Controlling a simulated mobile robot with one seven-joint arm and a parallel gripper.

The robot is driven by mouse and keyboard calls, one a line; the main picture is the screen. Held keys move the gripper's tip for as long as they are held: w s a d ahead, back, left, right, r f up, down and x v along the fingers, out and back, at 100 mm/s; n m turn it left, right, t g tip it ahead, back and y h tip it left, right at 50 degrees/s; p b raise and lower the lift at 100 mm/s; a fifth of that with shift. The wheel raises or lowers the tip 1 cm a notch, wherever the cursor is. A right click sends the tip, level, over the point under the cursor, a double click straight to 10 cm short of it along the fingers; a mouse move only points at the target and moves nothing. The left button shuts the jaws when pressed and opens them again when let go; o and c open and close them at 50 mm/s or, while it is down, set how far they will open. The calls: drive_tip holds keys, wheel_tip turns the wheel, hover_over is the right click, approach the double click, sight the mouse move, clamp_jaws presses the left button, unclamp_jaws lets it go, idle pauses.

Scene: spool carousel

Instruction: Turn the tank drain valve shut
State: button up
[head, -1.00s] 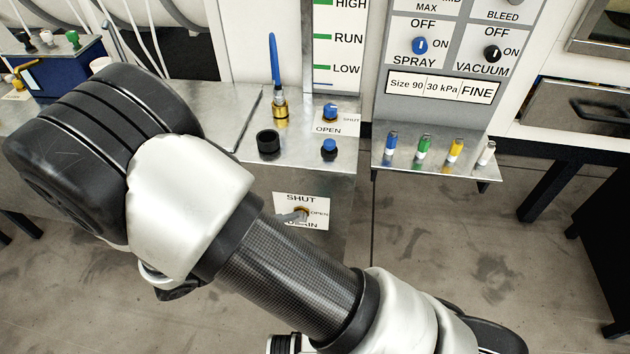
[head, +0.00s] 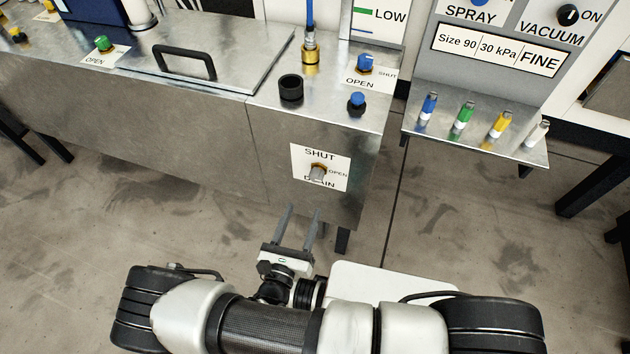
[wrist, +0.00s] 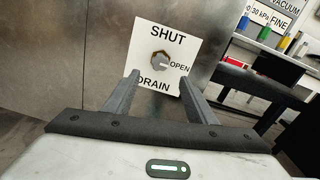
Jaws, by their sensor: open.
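The drain valve (head: 318,172) has a brass-coloured hub and a short grey handle. It is on a white label plate (head: 299,165) marked SHUT at the top, OPEN at the right and DRAIN below, on the tank's front wall. In the wrist view the handle (wrist: 161,61) seems to lie toward OPEN, but it is foreshortened. My gripper (head: 303,210) is open and empty, low in front of the tank. Its fingers point at the wall and are apart from the valve. In the wrist view the valve shows between and just above the fingertips (wrist: 158,76).
Above, the tank top carries a black ring (head: 291,88), a blue knob (head: 357,101) and a blue valve (head: 365,62) with an OPEN/SHUT label. A shelf (head: 480,144) with several coloured pegs juts out at right. The floor before the tank is clear.

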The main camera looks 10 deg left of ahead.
sight(315, 180)
drive_tip(key=w, duration=1.1)
drive_tip(key=shift+w+d+b, duration=0.25)
drive_tip(key=shift+d+b, duration=0.05)
drive_tip(key=c, duration=1)
drive_tip(key=shift+c, duration=0.2)
